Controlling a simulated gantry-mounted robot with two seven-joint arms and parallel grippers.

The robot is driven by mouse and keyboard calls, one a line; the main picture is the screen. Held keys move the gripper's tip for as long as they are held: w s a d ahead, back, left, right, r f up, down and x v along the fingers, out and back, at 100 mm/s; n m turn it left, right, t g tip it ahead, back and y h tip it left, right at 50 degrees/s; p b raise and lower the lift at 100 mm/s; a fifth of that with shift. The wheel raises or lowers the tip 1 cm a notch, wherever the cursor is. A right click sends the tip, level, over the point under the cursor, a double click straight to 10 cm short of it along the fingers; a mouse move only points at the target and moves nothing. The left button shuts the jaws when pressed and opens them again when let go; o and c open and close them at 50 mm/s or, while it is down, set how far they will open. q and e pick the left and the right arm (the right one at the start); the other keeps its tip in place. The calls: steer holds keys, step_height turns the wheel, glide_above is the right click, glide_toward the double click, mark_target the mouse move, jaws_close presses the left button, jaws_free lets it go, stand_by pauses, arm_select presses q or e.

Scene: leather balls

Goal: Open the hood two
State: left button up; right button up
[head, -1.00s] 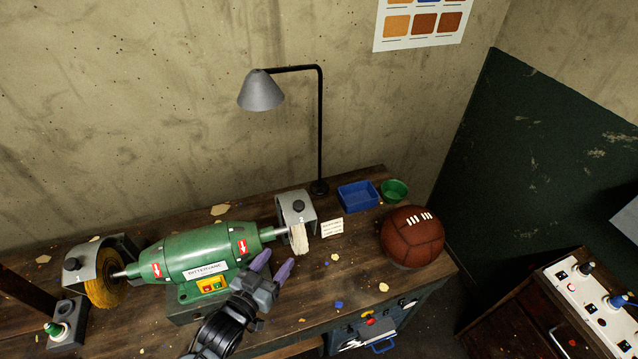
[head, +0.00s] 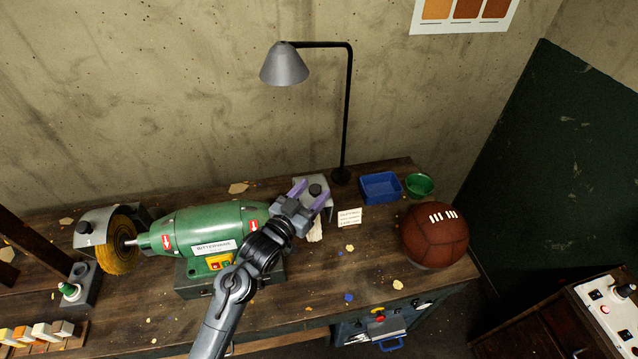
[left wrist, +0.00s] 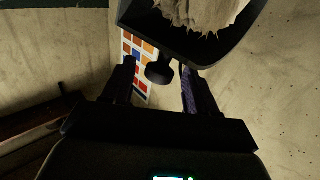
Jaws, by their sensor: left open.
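The right grey metal hood (head: 320,180) sits over the right end of the green polishing machine (head: 210,230). It has a dark knob (head: 315,190); its pale cloth wheel (head: 315,231) is mostly hidden. My left gripper (head: 310,193) is open at this hood, its purple fingers on either side of the knob in the picture. In the left wrist view, the knob (left wrist: 160,71) lies between and slightly beyond the open fingers (left wrist: 158,90), below the dark hood rim (left wrist: 236,38). I cannot tell whether they touch it. The left hood (head: 95,222) covers a yellow wheel (head: 118,257). My right gripper is not in view.
A black lamp (head: 347,110) stands behind the right hood. A small card (head: 349,217), a blue tray (head: 380,187), a green bowl (head: 419,184) and a brown leather ball (head: 435,236) are to the right. Scraps litter the wooden bench (head: 300,290).

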mark_target(318, 186)
arm_select(q)
steer(key=shift+x, duration=1.85)
jaws_close()
